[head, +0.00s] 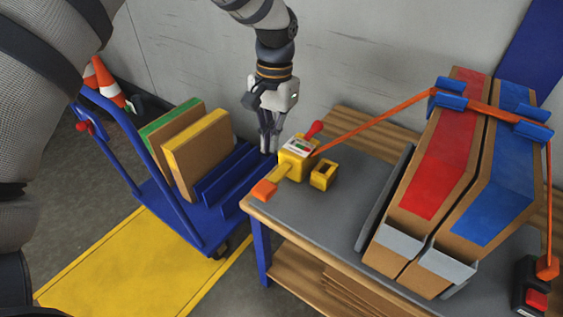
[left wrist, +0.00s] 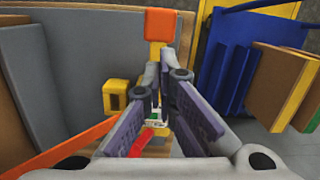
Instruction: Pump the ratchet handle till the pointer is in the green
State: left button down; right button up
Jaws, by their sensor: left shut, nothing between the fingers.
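The yellow ratchet (head: 291,166) sits at the table's left edge, with a small white gauge (head: 299,146) showing red and green; its pointer is too small to read. A red knob (head: 314,130) sticks up behind it. The ratchet handle ends in an orange grip (head: 263,191) toward the front corner, also seen at the top of the left wrist view (left wrist: 160,25). My left gripper (head: 270,148) points down just behind and left of the ratchet, shut and empty. In the left wrist view its fingers (left wrist: 166,76) partly hide the ratchet body. My right gripper is not in view.
A small yellow block (head: 323,175) stands beside the ratchet. A blue cart (head: 209,222) with boards stands left of the table (head: 318,215). The front left tabletop is clear.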

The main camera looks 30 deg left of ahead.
aim_at(264, 187)
pick_arm(q)
jog(key=s+f, duration=0.1)
jog(key=f, duration=0.1)
jog(key=s+f, duration=0.1)
jog(key=f, duration=0.1)
jog(key=s+f+p, duration=0.1)
jog(key=f, duration=0.2)
jog(key=shift+s, duration=0.2)
jog(key=shift+f, duration=0.65)
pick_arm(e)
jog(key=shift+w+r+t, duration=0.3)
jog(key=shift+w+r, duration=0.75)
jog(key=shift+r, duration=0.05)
